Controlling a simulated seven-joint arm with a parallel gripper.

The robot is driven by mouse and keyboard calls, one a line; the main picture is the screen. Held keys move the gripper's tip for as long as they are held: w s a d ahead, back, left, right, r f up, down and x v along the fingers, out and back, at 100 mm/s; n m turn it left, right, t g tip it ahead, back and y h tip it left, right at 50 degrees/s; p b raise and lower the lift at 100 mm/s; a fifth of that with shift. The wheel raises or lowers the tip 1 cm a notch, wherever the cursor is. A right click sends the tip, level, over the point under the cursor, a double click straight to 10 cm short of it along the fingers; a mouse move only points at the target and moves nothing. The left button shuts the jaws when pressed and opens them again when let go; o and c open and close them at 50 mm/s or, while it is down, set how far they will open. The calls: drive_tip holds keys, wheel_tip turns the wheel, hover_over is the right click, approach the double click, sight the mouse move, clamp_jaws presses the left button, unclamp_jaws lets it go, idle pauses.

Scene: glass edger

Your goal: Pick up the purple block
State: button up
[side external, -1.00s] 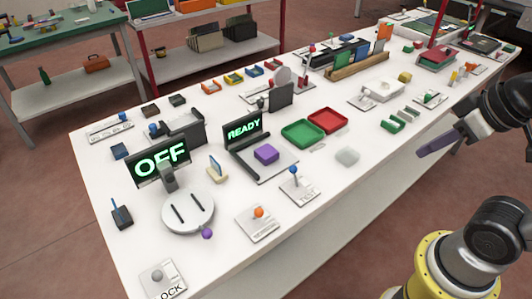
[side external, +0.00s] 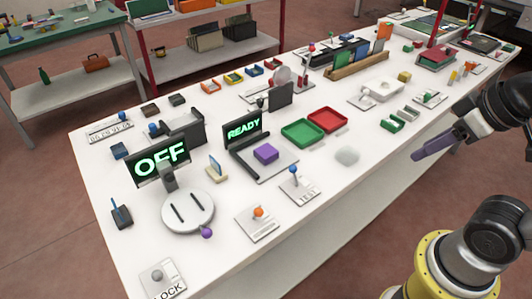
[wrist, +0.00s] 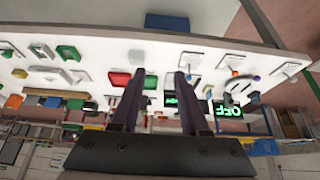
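The purple block (side external: 265,153) sits on the grey plate (side external: 277,164) of the station with the READY screen (side external: 243,130), in the middle of the table. My gripper (side external: 416,155) is in the air past the table's front edge, well to the right of the block and apart from it. In the wrist view, the two dark fingers of my gripper (wrist: 158,72) stand apart with nothing held between them. A small purple patch shows beside the left finger there; I cannot tell for certain that it is the block.
A green tray (side external: 303,132) and a red tray (side external: 327,119) stand right of the block. A TEST lever (side external: 294,172) is in front of it. A round platform (side external: 187,212) with an OFF screen (side external: 160,162) is at left. Clear tabletop lies around the pale translucent piece (side external: 347,156).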

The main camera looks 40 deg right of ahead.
drive_tip(key=o, duration=0.8)
drive_tip(key=shift+c, duration=0.2)
